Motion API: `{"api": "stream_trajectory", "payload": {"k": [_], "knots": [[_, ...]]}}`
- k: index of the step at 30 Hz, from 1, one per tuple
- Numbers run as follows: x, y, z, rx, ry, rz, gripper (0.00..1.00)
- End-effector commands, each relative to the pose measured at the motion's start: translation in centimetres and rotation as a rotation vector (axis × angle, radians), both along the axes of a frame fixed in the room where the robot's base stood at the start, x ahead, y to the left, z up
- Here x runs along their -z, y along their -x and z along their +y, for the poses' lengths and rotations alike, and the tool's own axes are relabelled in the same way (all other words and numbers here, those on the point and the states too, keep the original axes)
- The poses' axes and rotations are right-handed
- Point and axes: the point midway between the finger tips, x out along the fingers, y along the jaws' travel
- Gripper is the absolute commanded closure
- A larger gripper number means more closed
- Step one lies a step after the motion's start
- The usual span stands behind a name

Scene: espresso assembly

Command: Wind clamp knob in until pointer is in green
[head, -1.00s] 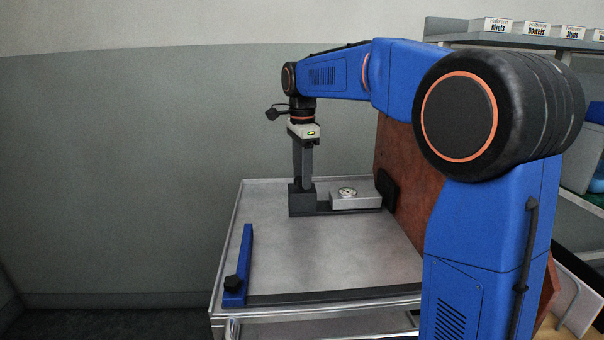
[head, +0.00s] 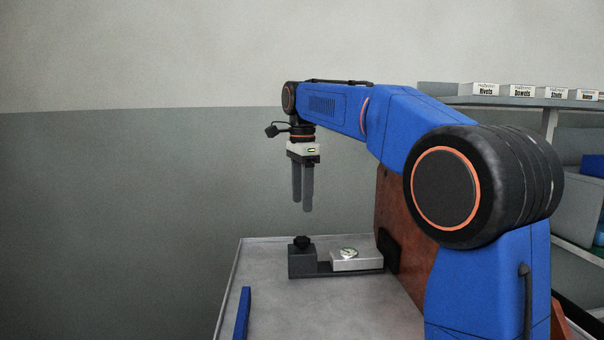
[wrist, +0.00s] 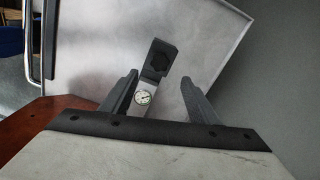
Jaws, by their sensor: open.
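The black clamp knob (head: 302,241) sits on top of a dark block (head: 301,262) at the left end of the clamp fixture. In the wrist view the knob (wrist: 160,58) lies between and beyond my fingertips. A silver block (head: 358,264) carries a round white dial gauge (head: 349,253), right of the knob. The gauge also shows in the wrist view (wrist: 142,97), but its pointer and any green band are too small to read surely. My gripper (head: 302,207) is open and empty, pointing down above the knob, with a clear gap between them.
The fixture stands on a metal table (head: 330,302) with a raised rim. A blue bar (head: 243,312) lies at the table's left. A reddish-brown panel (head: 393,212) stands close to the fixture's right end. Shelves with labelled boxes (head: 522,91) are at the right.

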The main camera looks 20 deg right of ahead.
Motion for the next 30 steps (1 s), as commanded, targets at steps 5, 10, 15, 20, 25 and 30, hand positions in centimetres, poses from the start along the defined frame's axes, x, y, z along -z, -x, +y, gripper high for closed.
{"api": "stream_trajectory", "payload": {"k": [5,10,15,20,25,30], "knots": [[-3.3,-0.1,0.0,0.0,0.0,-0.002,0.45],[-5.5,-0.1,0.0,0.0,0.0,-0.001,0.45],[-6.5,0.0,0.0,0.0,0.0,0.0,0.45],[-6.6,0.0,0.0,0.0,0.0,0.001,0.45],[-6.6,0.0,0.0,0.0,0.0,0.001,0.45],[-6.6,0.0,0.0,0.0,0.0,0.0,0.45]]}}
